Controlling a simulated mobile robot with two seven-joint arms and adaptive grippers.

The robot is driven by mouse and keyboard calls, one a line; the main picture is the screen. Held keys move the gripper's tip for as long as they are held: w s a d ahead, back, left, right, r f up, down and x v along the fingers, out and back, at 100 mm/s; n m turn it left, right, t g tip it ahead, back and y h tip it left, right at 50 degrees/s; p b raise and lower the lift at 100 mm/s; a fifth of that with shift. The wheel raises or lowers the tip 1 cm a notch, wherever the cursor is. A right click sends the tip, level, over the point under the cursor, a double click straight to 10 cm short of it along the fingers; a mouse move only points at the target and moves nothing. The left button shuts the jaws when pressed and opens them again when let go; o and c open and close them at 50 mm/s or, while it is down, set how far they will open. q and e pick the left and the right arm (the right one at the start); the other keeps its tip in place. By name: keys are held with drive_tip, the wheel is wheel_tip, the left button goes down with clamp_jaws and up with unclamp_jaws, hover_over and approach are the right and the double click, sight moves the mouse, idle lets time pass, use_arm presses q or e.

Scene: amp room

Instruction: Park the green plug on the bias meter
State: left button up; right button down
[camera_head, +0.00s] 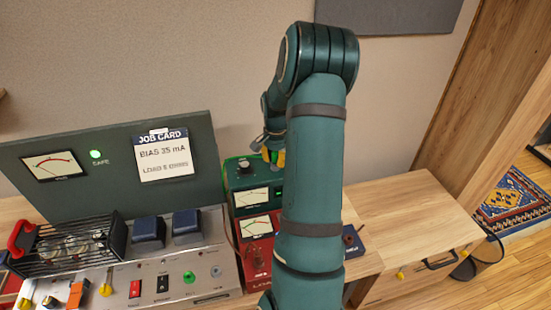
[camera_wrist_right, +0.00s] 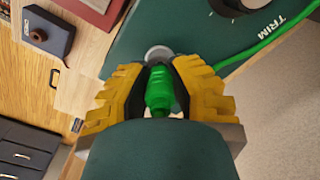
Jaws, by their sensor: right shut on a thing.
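The green plug (camera_wrist_right: 159,90) is between the yellow-padded fingers of my right gripper (camera_wrist_right: 160,80), which is shut on it. In the right wrist view the plug's far end points at a round grey fitting (camera_wrist_right: 158,52) on the green bias meter (camera_wrist_right: 125,45). I cannot tell whether plug and fitting touch. In the head view my right gripper (camera_head: 273,157) is just above the right part of the bias meter (camera_head: 246,178), partly hidden by my arm. My left gripper is not in view.
A red meter box (camera_head: 257,262) stands in front of the bias meter. A steel amp chassis (camera_head: 205,270) with switches, sockets and a caged tube section is at left. A small blue box (camera_head: 352,243) sits to the right. A green cable (camera_wrist_right: 270,45) crosses the meter's top.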

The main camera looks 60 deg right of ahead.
drive_tip(key=shift+f, duration=0.35)
idle(0.4)
drive_tip(key=c, duration=0.9)
unclamp_jaws()
wheel_tip(320, 180, up, 12)
drive_tip(key=shift+r, duration=0.1)
